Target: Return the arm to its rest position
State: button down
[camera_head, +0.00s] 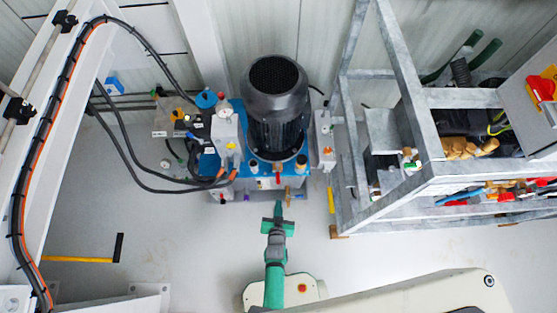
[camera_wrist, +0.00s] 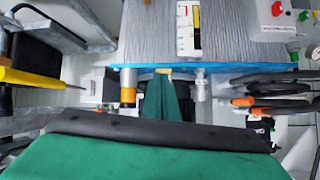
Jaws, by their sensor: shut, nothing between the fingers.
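My gripper (camera_head: 278,210) is at the lower middle of the head view, at the end of my green-sleeved arm. It points up the picture toward the pump unit and is just in front of its lower edge. In the wrist view the narrow green fingers (camera_wrist: 165,98) are together, with nothing between them. Their tips overlap the pump's front edge in that view; I cannot tell whether they touch it. The pump unit has a black finned motor (camera_head: 275,105) on a blue base (camera_head: 208,163).
A grey metal frame (camera_head: 423,105) holding hoses and tools stands at the right. Black cables (camera_head: 150,188) loop left of the pump. A white post with an orange cable (camera_head: 40,150) is at the far left. A yellow-handled tool (camera_head: 80,259) lies on the open floor (camera_head: 150,225).

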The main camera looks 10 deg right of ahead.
jog(key=s+a+r+n+t+y, duration=0.1)
jog(key=s+r, duration=0.5)
jog(key=r, duration=0.8)
jog(key=s+a+r+n+t, duration=0.1)
jog(key=s+a+r, duration=0.2)
jog(key=r, duration=1.1)
jog(key=s+a+r+n+t+y, duration=0.1)
jog(key=s+a+r+n+t, duration=0.1)
jog(key=s+r, duration=0.7)
notch_tip(320, 180, up, 5)
jog(key=shift+s+r+y, duration=0.15)
jog(key=shift+r+y, duration=0.05)
jog(key=shift+y, duration=0.1)
jog(key=shift+d, duration=0.1)
